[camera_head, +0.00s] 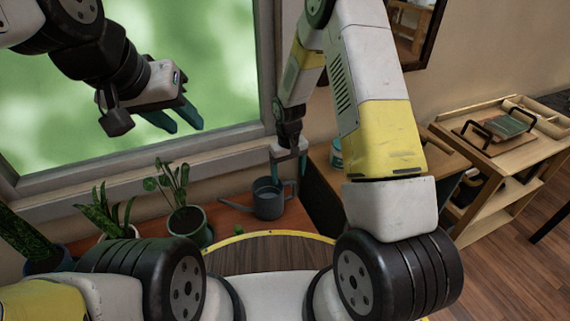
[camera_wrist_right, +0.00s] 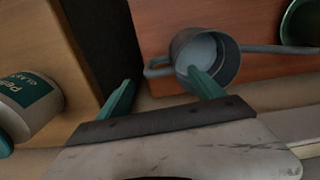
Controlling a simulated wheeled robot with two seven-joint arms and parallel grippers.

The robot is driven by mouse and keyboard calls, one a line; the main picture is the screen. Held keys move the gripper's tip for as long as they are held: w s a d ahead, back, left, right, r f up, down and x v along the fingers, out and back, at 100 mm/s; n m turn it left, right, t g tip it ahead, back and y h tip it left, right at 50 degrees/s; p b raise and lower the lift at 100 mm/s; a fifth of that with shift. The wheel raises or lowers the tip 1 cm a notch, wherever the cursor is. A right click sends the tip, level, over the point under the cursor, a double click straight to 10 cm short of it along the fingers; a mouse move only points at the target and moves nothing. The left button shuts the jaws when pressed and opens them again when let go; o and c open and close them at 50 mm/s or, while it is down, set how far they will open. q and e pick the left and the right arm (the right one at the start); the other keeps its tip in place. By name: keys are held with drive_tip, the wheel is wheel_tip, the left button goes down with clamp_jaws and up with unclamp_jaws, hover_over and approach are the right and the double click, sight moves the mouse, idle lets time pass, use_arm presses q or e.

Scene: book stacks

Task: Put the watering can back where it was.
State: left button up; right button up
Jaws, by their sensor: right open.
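The grey watering can (camera_head: 268,201) stands on the reddish-brown wooden surface below the window. In the right wrist view the can (camera_wrist_right: 228,62) shows its open top, a handle on the left and a long spout on the right. My right gripper (camera_head: 289,165) is open at the can, pointing down. In the right wrist view, my right gripper (camera_wrist_right: 158,88) has one finger overlapping the can's opening and the other left of the handle; the handle shows between them. Whether they touch is unclear. My left gripper (camera_head: 186,130) is open and empty, raised before the window.
Potted plants stand left of the can, the nearest in a green pot (camera_head: 187,223). A small green object (camera_head: 238,229) lies near it. A white-and-teal labelled container (camera_wrist_right: 30,105) is on the other side of a dark gap. A wooden cart (camera_head: 510,150) stands at right.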

drive_tip(key=s+d+r+m+t+y, duration=0.1)
drive_tip(key=s+d+r, duration=0.1)
drive_tip(key=r, duration=0.9)
drive_tip(key=s+d+r+m+t, duration=0.1)
drive_tip(key=s+d+r, duration=0.15)
drive_tip(key=r, duration=0.85)
drive_tip(key=s+d+r+t, duration=0.1)
drive_tip(key=s+r+t, duration=0.1)
drive_tip(key=s+r, duration=0.5)
drive_tip(key=s+d+r+m+t+y, duration=0.1)
drive_tip(key=s+d+r+t, duration=0.1)
drive_tip(key=s+r, duration=0.5)
drive_tip(key=s, duration=0.4)
drive_tip(key=shift+s, duration=0.4)
drive_tip(key=shift+r, duration=0.1)
